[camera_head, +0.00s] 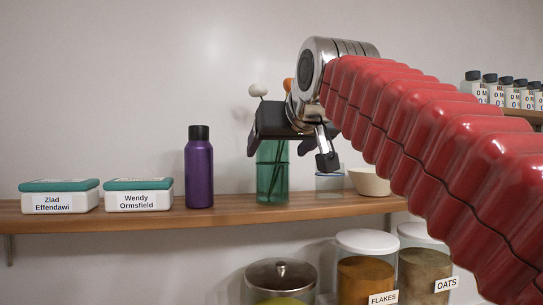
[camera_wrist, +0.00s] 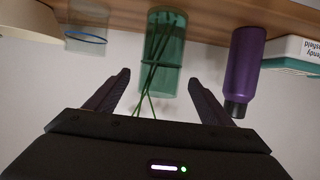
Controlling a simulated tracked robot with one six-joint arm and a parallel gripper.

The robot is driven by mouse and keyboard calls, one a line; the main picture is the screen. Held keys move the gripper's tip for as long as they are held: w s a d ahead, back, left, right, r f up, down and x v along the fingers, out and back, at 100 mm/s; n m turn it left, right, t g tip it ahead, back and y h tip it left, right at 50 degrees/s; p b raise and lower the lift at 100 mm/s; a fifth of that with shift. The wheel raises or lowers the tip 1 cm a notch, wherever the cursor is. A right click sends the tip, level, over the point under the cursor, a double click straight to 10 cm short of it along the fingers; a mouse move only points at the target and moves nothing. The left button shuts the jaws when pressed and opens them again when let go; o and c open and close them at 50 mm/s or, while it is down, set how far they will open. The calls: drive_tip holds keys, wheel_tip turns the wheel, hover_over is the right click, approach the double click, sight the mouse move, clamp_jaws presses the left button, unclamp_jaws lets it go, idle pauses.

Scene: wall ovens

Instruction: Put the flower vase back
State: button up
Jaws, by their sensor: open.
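The flower vase (camera_head: 272,182) is a green see-through cylinder with stems in it. It stands upright on the wooden shelf (camera_head: 233,217), between a purple bottle and a small clear glass. A white and an orange flower head show above my gripper (camera_head: 283,150), which hides the vase's top in the head view. In the wrist view, which is upside down, the vase (camera_wrist: 165,55) stands ahead, between the lines of my two fingers (camera_wrist: 160,92). The fingers are spread and hold nothing. I cannot tell whether they touch the stems.
The purple bottle (camera_head: 199,170) stands left of the vase, with two labelled boxes (camera_head: 139,195) farther left. A clear glass (camera_head: 329,184) and a cream bowl (camera_head: 369,181) stand to the right. Jars (camera_head: 366,270) stand below the shelf. Bare shelf lies between bottle and vase.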

drive_tip(key=v, duration=0.4)
drive_tip(key=shift+s+d, duration=0.1)
drive_tip(key=shift+s, duration=0.2)
drive_tip(key=s+d+f+g+h, duration=0.1)
drive_tip(key=s+f, duration=0.6)
drive_tip(key=f, duration=0.9)
drive_tip(key=s+d+f+m+g, duration=0.1)
drive_tip(key=s+d+f+g, duration=0.3)
drive_tip(key=f, duration=1.3)
drive_tip(key=s+d+f+m+g+h, duration=0.1)
drive_tip(key=s+d+f+g, duration=0.2)
drive_tip(key=s+f, duration=0.7)
wheel_tip(320, 180, down, 7)
drive_tip(key=shift+s+d+f+h, duration=0.1)
drive_tip(key=shift+s+d+h, duration=0.25)
drive_tip(key=shift+d, duration=0.85)
